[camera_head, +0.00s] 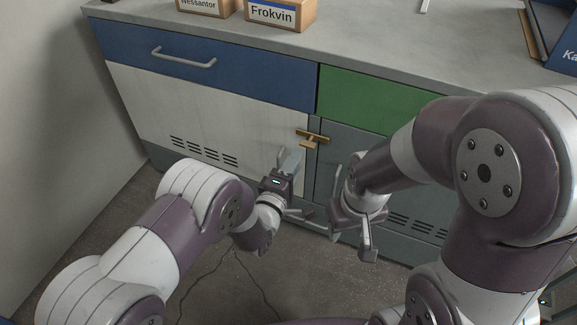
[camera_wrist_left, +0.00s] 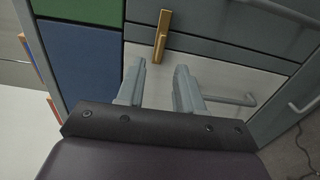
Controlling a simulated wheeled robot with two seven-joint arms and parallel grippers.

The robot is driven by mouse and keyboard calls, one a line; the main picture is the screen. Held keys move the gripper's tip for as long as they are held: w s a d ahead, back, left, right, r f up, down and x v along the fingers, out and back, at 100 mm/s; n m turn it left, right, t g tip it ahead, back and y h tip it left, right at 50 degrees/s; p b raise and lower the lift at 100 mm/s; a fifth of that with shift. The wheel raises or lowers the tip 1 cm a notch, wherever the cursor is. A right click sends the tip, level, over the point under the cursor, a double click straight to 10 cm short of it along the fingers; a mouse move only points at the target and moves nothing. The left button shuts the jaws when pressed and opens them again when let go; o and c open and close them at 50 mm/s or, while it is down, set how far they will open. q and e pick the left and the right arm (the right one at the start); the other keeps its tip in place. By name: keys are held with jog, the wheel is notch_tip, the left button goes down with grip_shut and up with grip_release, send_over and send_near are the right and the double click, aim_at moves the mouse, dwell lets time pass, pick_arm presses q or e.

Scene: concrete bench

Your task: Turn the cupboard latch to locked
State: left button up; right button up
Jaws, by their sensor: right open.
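The brass latch (camera_head: 312,139) sits at the top of the seam between the white cupboard door (camera_head: 215,125) and the grey door (camera_head: 345,150), with its bar lying across the seam. It also shows in the left wrist view (camera_wrist_left: 161,37), just beyond the fingertips. My left gripper (camera_head: 291,155) is open and empty, its fingers just below the latch and apart from it. In the left wrist view a gap shows between the two fingers (camera_wrist_left: 157,75). My right gripper (camera_head: 350,235) is open and empty in front of the grey door, lower and to the right.
A blue drawer (camera_head: 200,70) with a bar handle and a green drawer (camera_head: 365,100) are above the doors. Two labelled boxes (camera_head: 275,14) stand on the concrete worktop (camera_head: 380,50). A blue binder (camera_head: 560,40) is at the far right. Vent slots mark both doors.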

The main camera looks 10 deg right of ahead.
pick_arm(q)
jog(key=v, duration=0.4)
jog(key=shift+s+a+p, duration=0.15)
jog(key=shift+p, duration=0.25)
pick_arm(e)
jog(key=shift+r, duration=0.8)
